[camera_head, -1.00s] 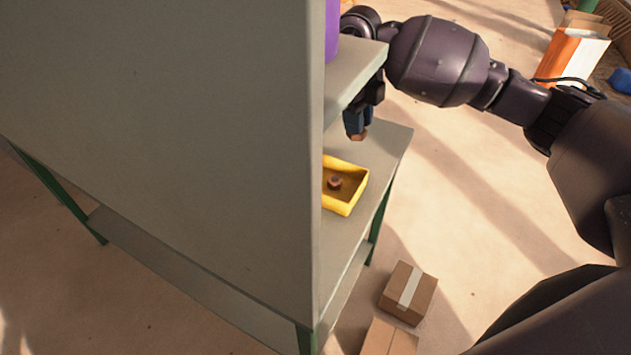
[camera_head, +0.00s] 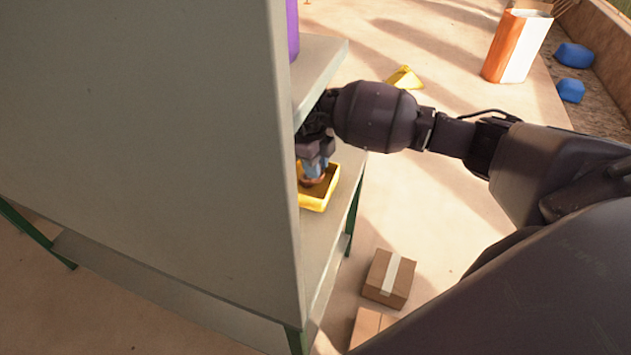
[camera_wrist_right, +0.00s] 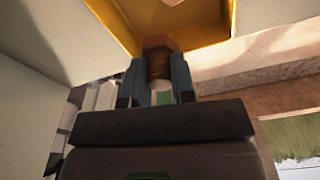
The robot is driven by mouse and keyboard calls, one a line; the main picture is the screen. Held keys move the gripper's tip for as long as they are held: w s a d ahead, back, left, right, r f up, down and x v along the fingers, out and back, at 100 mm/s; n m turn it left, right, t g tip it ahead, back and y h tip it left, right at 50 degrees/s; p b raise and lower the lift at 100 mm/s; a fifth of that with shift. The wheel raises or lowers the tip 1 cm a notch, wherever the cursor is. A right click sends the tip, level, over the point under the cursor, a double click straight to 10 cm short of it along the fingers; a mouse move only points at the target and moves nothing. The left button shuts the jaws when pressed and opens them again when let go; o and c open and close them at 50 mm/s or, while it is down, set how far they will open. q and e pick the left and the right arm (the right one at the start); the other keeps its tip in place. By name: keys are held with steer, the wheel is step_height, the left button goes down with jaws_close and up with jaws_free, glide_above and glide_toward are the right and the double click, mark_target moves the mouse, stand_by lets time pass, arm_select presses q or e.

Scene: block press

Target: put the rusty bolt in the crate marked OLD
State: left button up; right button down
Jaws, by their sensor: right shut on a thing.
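The rusty bolt (camera_wrist_right: 158,65) is brown with a six-sided head, and it sits between the fingers of my right gripper (camera_wrist_right: 158,80) in the right wrist view. Its head points away from the palm, toward a yellow crate (camera_wrist_right: 205,35). In the head view my right gripper (camera_head: 316,168) is shut on the bolt (camera_head: 312,181), low over or inside the yellow crate (camera_head: 318,203) on the lower shelf. I cannot tell whether the bolt touches the crate floor. No OLD marking is readable. The cabinet side hides the crate's left part. My left gripper is out of view.
A large grey panel (camera_head: 150,130) blocks the left. An upper shelf (camera_head: 318,70) with a purple thing (camera_head: 293,30) overhangs the gripper. Cardboard boxes (camera_head: 389,278), a yellow object (camera_head: 404,79) and an orange-white box (camera_head: 517,46) stand on the floor.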

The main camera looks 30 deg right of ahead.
steer(key=shift+f, duration=2.95)
steer(key=shift+f, duration=0.2)
steer(key=c, duration=1)
jaws_free()
steer(key=shift+o, duration=0.2)
steer(key=r, duration=0.8)
steer(key=w+r, duration=0.1)
steer(key=r, duration=0.3)
steer(key=shift+w+a+r+b, duration=0.1)
steer(key=shift+a+r+b, duration=0.1)
steer(key=shift+a+b, duration=0.15)
